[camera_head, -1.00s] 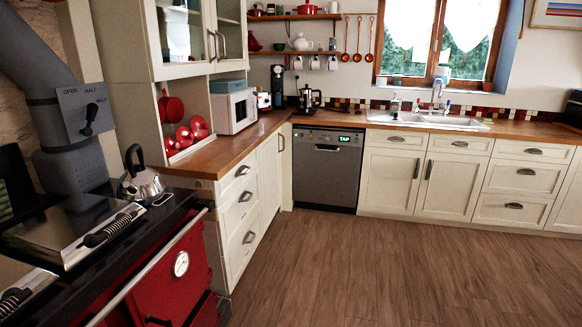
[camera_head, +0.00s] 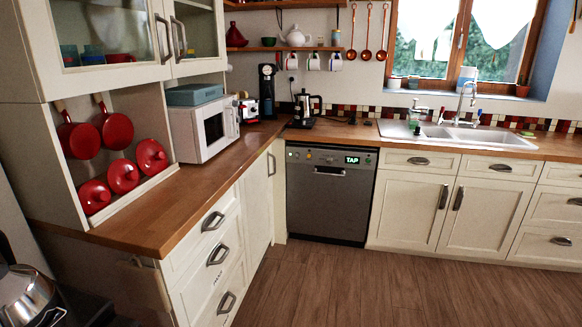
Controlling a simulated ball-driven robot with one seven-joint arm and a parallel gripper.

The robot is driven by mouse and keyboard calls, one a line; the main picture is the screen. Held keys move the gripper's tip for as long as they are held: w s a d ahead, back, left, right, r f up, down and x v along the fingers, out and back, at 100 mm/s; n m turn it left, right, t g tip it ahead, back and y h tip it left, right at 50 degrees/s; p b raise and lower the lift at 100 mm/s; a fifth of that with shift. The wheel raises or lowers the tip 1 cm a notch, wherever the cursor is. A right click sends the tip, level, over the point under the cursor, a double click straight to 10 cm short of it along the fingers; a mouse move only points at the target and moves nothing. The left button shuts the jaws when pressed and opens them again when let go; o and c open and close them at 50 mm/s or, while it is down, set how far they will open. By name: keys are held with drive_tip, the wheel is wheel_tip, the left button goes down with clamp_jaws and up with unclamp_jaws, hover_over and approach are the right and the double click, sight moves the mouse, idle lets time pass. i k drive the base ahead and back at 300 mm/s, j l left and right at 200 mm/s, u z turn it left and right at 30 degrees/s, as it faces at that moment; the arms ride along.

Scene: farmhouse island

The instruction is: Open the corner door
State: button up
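The corner door (camera_head: 257,201) is a cream cabinet door under the wooden counter. It stands between the drawer stack and the dishwasher, at the inner corner. It looks shut. Its dark metal handle (camera_head: 272,164) is upright, near the door's right edge, close to the dishwasher. My gripper is not in view, so I cannot see whether it is open or holds anything.
The grey dishwasher (camera_head: 330,193) is right of the corner. Cream drawers (camera_head: 212,255) with protruding handles are left of the door. A kettle (camera_head: 27,296) is at lower left. The wooden floor (camera_head: 350,288) in front is clear.

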sight(255, 184)
drive_tip(key=i, duration=3.8)
drive_tip(key=i+j+z, duration=0.25)
drive_tip(key=i, duration=0.6)
drive_tip(key=l, duration=0.1)
